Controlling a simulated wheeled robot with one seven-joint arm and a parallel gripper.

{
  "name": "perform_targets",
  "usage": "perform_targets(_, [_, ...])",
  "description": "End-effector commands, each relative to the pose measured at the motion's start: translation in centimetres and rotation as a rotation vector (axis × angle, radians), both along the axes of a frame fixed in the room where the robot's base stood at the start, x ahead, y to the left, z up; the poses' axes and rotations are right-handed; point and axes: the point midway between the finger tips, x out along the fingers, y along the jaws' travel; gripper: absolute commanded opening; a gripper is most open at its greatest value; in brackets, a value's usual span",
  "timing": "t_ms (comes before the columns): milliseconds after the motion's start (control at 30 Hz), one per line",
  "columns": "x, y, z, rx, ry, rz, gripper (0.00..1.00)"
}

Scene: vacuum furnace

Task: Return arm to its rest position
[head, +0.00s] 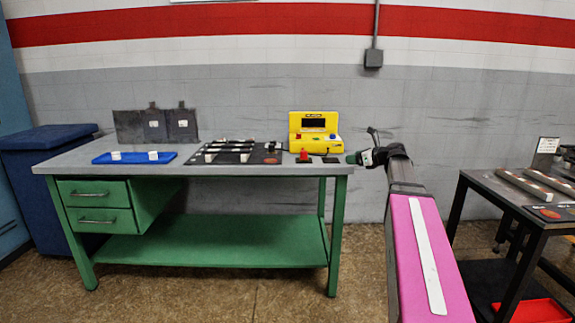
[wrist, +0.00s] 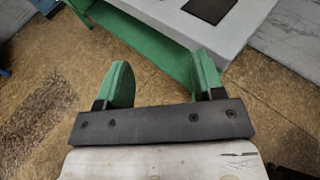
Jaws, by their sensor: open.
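My gripper (wrist: 163,80) shows in the wrist view with its two green fingers spread apart and nothing between them. The brown floor and part of the green workbench lie beyond the fingers there. In the head view my arm reaches up from the lower right, and my gripper (head: 356,158) is at its far end, near the right edge of the green workbench (head: 330,170). Whether it touches the bench cannot be told.
On the bench are a blue tray (head: 112,160) with small white pieces, a dark mat with several bars, and a yellow device (head: 314,128). A dark table (head: 470,178) with bars stands at right. A blue bin (head: 45,140) stands at left. Floor between the tables is partly clear.

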Motion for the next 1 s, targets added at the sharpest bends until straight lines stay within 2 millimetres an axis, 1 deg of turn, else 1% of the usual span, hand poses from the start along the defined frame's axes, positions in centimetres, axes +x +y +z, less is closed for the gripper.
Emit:
perform_targets(33, [-0.4, 0.5, -0.8, -0.029, -0.004, 0.013, 0.62])
perform_targets(167, [-1.0, 1.2, -2.7, -0.104, -0.019, 0.043, 0.62])
perform_targets(333, [-2.1, 2.4, -5.6, -0.230, -0.046, 0.103, 0.62])
perform_targets(467, [-3.5, 3.5, -8.8, -0.360, -0.073, 0.175, 0.62])
perform_targets(567, [-4.9, 4.6, -11.7, -0.483, -0.101, 0.252, 0.62])
perform_targets(667, [-6.9, 5.7, -15.2, -0.629, -0.135, 0.364, 0.62])
perform_targets(767, [-9.8, 7.1, -19.6, -0.815, -0.185, 0.532, 0.62])
perform_targets(800, [-11.3, 7.6, -21.5, -0.893, -0.209, 0.616, 0.62])
perform_targets(867, [-13.5, 8.3, -24.2, -1.008, -0.249, 0.755, 0.62])
perform_targets(900, [-15.0, 8.6, -25.9, -1.079, -0.275, 0.852, 0.62])
perform_targets(967, [-17.3, 9.0, -28.2, -1.175, -0.319, 1.006, 0.62])
perform_targets(1000, [-18.8, 9.2, -29.7, -1.231, -0.348, 1.113, 0.62])
